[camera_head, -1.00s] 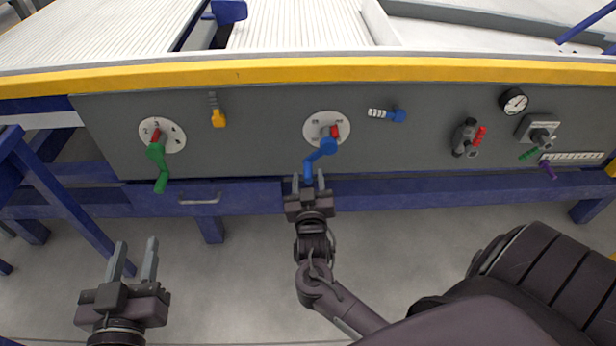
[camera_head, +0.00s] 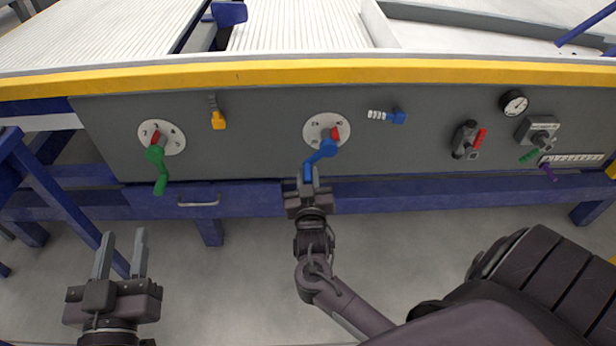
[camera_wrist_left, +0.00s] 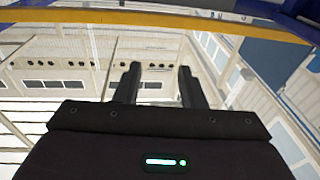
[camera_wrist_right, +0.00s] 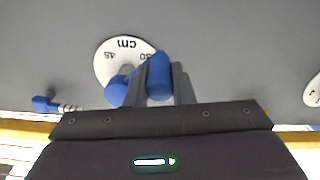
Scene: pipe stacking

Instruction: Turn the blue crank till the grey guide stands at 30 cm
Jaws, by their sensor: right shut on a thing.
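The blue crank (camera_head: 321,152) sits on a white round dial (camera_head: 313,127) in the middle of the grey panel, its arm hanging down and slightly left. A red pointer (camera_head: 336,133) shows at the dial's right. My right gripper (camera_head: 308,178) is shut on the crank's handle from below. In the right wrist view the blue handle (camera_wrist_right: 159,78) lies between the fingers, and the dial (camera_wrist_right: 118,60) bears "cm" upside down; its numbers are partly hidden. My left gripper (camera_head: 121,242) is open and empty, low at the left. I cannot tell which part is the grey guide.
A green crank (camera_head: 158,168) on a second dial and a yellow handle (camera_head: 218,118) are to the left. A blue lever (camera_head: 397,116), a red-handled valve (camera_head: 478,136) and a gauge (camera_head: 514,102) are to the right. A blue beam (camera_head: 400,190) runs below the panel.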

